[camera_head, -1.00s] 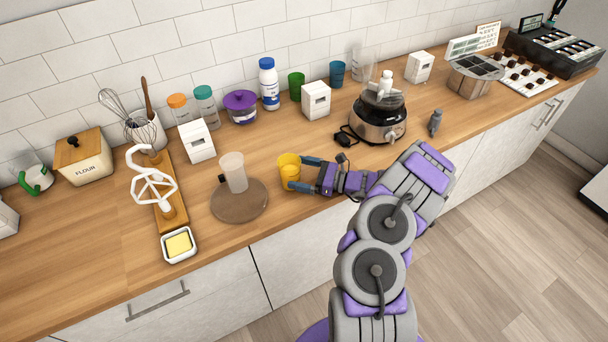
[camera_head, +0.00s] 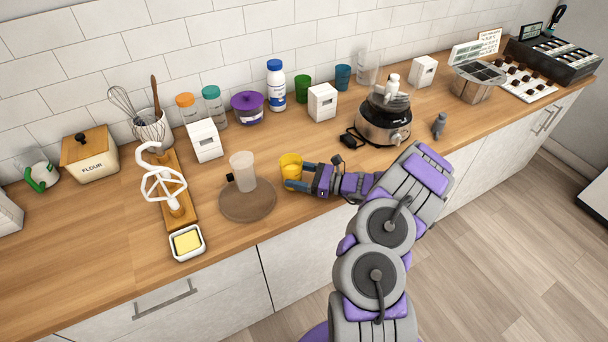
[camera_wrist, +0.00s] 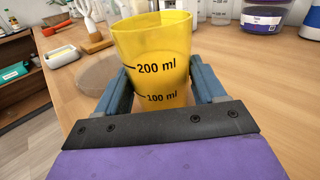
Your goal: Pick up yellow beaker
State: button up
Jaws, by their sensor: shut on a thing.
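The yellow beaker (camera_head: 291,164) is at the front part of the wooden counter in the head view, right of a round brown board. My gripper (camera_head: 292,178) reaches it from the right and is shut on it. In the wrist view the yellow beaker (camera_wrist: 158,62) stands upright between the two blue fingers of my gripper (camera_wrist: 160,92), with its 200 ml and 100 ml marks facing me. Its bottom is hidden behind the gripper's dark plate. I cannot tell whether it touches the counter.
A clear beaker (camera_head: 243,172) stands on the round brown board (camera_head: 248,205) just left of my gripper. A black-and-silver appliance (camera_head: 383,122) stands to the right. A purple-lidded jar (camera_head: 247,108), a white bottle (camera_head: 275,82) and a green cup (camera_head: 301,89) stand behind.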

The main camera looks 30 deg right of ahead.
aim_at(297, 167)
jog(key=shift+a, duration=0.2)
jog(key=shift+c, duration=0.3)
jog(key=shift+d, duration=1.15)
jog(key=shift+d+r, duration=0.1)
jog(key=shift+d, duration=0.1)
jog(key=a+r, duration=0.1)
jog(key=a+r+p, duration=0.1)
jog(key=r, duration=0.1)
jog(key=shift+a+r, duration=0.15)
jog(key=p+v, duration=0.1)
jog(key=v, duration=0.5)
jog(key=shift+w+r, duration=0.1)
jog(key=shift+r, duration=0.05)
jog(key=s, duration=0.2)
jog(key=s+d+p, duration=0.1)
jog(key=shift+s+r, duration=0.2)
jog(key=shift+r, duration=0.1)
jog(key=p+v, duration=0.1)
jog(key=v, duration=0.6)
jog(key=shift+s+r, duration=0.2)
jog(key=shift+s, duration=0.4)
